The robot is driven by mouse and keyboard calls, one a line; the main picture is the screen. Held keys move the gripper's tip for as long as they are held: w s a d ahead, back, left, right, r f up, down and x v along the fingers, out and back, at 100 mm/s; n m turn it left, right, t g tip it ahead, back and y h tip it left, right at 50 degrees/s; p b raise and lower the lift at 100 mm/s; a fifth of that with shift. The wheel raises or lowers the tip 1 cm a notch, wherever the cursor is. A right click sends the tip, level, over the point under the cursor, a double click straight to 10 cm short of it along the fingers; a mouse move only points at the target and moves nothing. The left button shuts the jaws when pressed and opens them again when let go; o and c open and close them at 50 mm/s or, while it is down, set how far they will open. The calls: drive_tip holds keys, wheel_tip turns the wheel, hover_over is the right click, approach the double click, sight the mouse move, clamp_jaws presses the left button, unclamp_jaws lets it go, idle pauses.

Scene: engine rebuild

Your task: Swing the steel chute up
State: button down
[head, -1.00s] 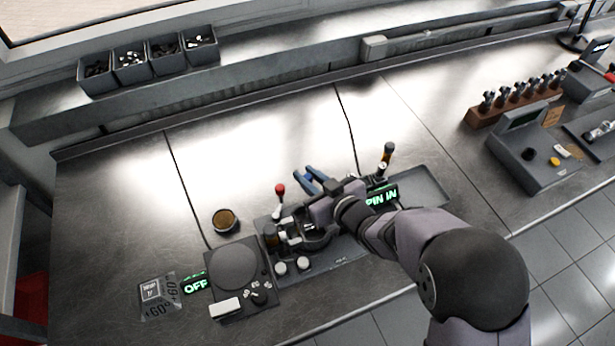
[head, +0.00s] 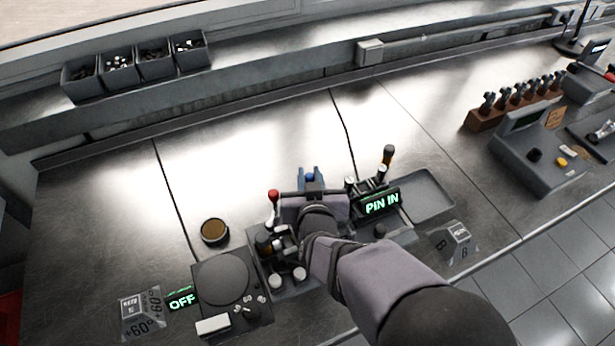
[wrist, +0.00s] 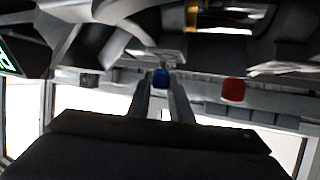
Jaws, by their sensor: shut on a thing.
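My gripper (head: 310,176) is over the middle of the bench fixture, its fingers pointing toward the back of the bench. In the wrist view its two fingers (wrist: 163,100) are closed around a small blue knob (wrist: 160,78), which also shows between the fingertips in the head view (head: 310,177). The steel chute cannot be made out clearly; my gripper and forearm cover much of the fixture. Pale metal parts (wrist: 155,53) show just beyond the knob, but I cannot tell whether they belong to the chute.
A red-knobbed lever (head: 273,196) stands close left of my gripper. A turntable (head: 222,277) with an "OFF" sign (head: 181,301) is front left. The bench behind is clear.

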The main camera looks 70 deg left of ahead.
drive_tip(key=shift+w+m+t+p, duration=0.2)
drive_tip(key=shift+m+t+p, duration=0.15)
drive_tip(key=shift+m+t, duration=0.2)
drive_tip(key=c, duration=1.6)
unclamp_jaws()
drive_tip(key=shift+b+v, duration=0.9)
drive_tip(key=shift+v, duration=2.8)
drive_tip(key=shift+r, duration=0.1)
